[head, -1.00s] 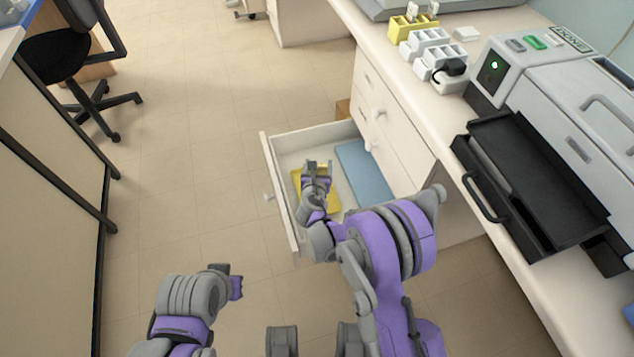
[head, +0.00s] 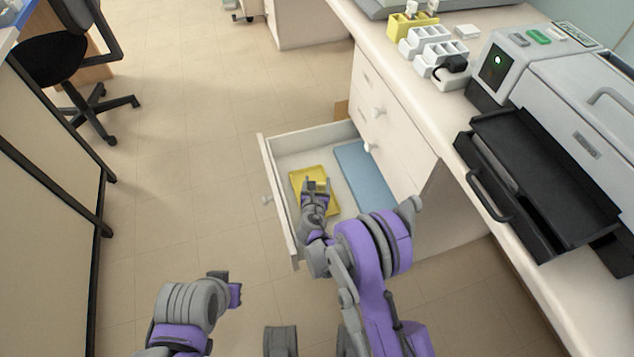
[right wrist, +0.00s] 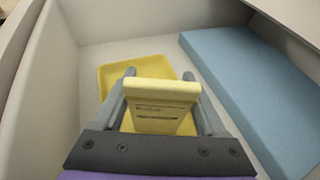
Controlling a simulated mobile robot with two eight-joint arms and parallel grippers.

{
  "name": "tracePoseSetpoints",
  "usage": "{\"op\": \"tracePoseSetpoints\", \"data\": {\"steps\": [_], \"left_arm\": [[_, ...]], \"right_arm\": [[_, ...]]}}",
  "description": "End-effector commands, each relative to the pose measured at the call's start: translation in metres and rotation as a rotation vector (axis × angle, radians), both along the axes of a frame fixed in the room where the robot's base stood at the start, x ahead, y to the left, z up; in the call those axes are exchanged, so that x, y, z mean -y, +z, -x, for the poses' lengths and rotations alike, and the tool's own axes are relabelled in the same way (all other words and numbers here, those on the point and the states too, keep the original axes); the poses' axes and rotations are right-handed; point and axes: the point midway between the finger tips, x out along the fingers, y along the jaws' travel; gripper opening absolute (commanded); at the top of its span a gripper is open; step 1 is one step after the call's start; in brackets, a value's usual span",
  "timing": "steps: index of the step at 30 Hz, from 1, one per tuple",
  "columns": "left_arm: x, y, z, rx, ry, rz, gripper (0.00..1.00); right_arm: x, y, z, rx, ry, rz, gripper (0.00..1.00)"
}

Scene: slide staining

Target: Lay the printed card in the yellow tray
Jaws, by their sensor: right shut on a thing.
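The yellow tray (head: 301,177) lies in the open drawer; it also shows in the right wrist view (right wrist: 112,76), behind the card. The printed card (right wrist: 160,105) is pale yellow with dark lines of print and sits between the fingers of my right gripper (right wrist: 160,88). My right gripper (head: 317,183) is shut on it over the tray. The card covers part of the tray, and I cannot tell if they touch. My left gripper (head: 234,287) is low, outside the drawer on its left side, and its fingers are not clear.
The drawer (head: 288,143) has upright walls around the tray. A blue slab (head: 364,175) lies in it to the right of the tray. A counter with a staining machine (head: 560,110) and white racks (head: 433,50) stands to the right. Open floor is on the left.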

Motion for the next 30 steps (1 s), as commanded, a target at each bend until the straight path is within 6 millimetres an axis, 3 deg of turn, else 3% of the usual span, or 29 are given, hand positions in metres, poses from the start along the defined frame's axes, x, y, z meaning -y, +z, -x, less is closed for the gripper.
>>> {"op": "tracePoseSetpoints", "data": {"steps": [1, 5, 16, 30], "left_arm": [[0.0, -0.002, 0.0, -0.001, 0.0, 0.0, 0.0], [0.0, -0.001, 0.0, 0.0, 0.0, 0.0, 0.0], [0.0, 0.005, 0.001, 0.002, 0.0, 0.0, 0.0], [0.0, 0.017, 0.002, 0.005, 0.0, 0.0, 0.0]], "right_arm": [[0.0, -0.002, 0.0, 0.0, 0.0, 0.0, 0.76], [0.0, -0.001, 0.0, 0.0, 0.0, 0.0, 0.99], [-0.001, 0.006, 0.003, 0.0, 0.001, 0.0, 1.0], [-0.008, 0.041, 0.089, 0.0, 0.002, 0.0, 1.0]]}}
